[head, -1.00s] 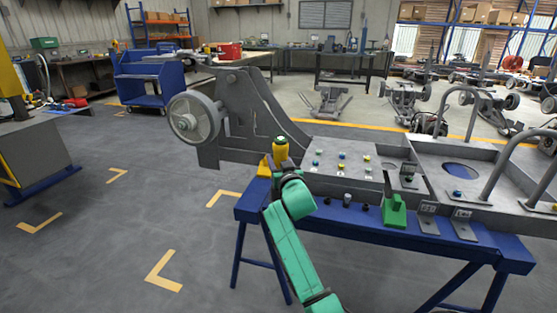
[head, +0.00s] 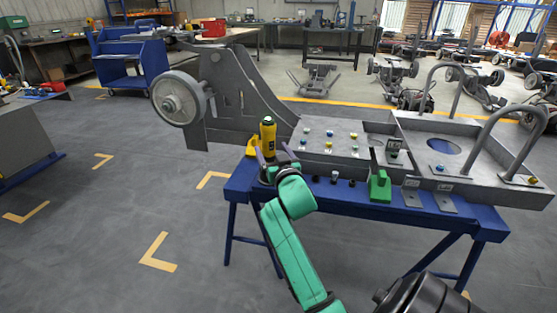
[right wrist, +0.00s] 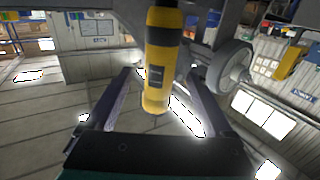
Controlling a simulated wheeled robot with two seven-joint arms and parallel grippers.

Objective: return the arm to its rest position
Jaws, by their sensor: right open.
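My right gripper (head: 274,157), at the end of my green arm, is open near the left end of the blue bench. A yellow screwdriver-like tool (head: 268,137) with a black band stands upright just beyond its fingers. In the right wrist view the tool (right wrist: 160,62) shows between the two spread fingers (right wrist: 156,100), and neither finger visibly touches it. The tool's lower end is hidden behind the gripper in the head view. My left gripper is not in view.
A grey chassis (head: 222,100) with a wheel (head: 180,97) lies on the blue bench (head: 400,212). A yellow holder (head: 252,146) is beside the tool. A green block (head: 380,187) sits on the bench's front edge. Open floor lies to the left.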

